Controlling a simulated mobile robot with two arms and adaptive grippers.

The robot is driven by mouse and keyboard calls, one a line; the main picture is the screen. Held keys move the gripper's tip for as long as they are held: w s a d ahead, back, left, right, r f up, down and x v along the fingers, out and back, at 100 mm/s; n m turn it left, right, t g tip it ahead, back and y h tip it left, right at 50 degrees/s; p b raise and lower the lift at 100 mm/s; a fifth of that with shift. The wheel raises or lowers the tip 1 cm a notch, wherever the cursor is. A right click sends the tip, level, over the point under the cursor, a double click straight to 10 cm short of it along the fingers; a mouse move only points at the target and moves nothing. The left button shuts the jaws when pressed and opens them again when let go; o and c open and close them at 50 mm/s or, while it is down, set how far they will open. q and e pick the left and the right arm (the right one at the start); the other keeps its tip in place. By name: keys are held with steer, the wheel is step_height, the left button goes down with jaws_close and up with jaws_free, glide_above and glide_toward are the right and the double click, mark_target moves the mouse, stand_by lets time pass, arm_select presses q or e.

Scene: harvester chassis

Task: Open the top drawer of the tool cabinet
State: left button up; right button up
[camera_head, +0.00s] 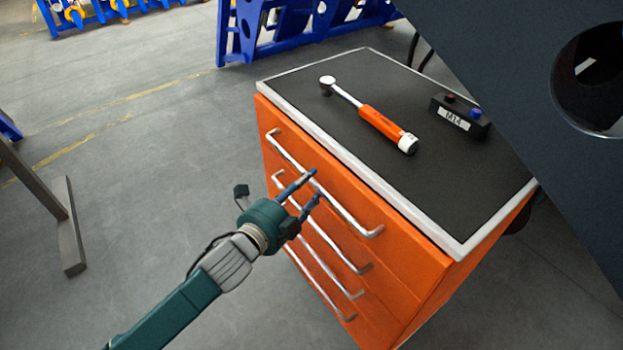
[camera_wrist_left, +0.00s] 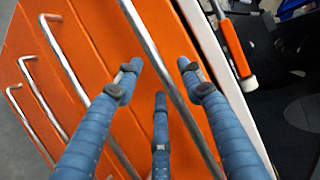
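The orange tool cabinet (camera_head: 420,290) stands at the right of the head view, its drawers closed. The top drawer (camera_head: 345,180) has a long silver bar handle (camera_head: 352,215), which also crosses the left wrist view (camera_wrist_left: 165,65). My left gripper (camera_head: 312,185) is at the middle of this handle. In the left wrist view its blue fingers (camera_wrist_left: 160,75) are spread, with the handle running between them. Whether any finger touches the bar I cannot tell. My right gripper is not in view.
A torque wrench (camera_head: 375,122) with an orange grip and a black box (camera_head: 460,117) labelled M14 lie on the cabinet's black top. A large dark panel (camera_head: 510,60) overhangs at the right. Blue racks (camera_head: 290,35) stand behind. The floor at left is mostly clear.

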arm_select(q)
steer(key=shift+x, duration=1.1)
steer(key=shift+w+d, duration=0.1)
steer(key=shift+w, duration=0.15)
jaws_close()
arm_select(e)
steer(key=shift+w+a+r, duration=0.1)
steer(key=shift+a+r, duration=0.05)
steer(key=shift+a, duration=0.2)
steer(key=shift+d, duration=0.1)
arm_select(q)
steer(key=shift+f, duration=0.1)
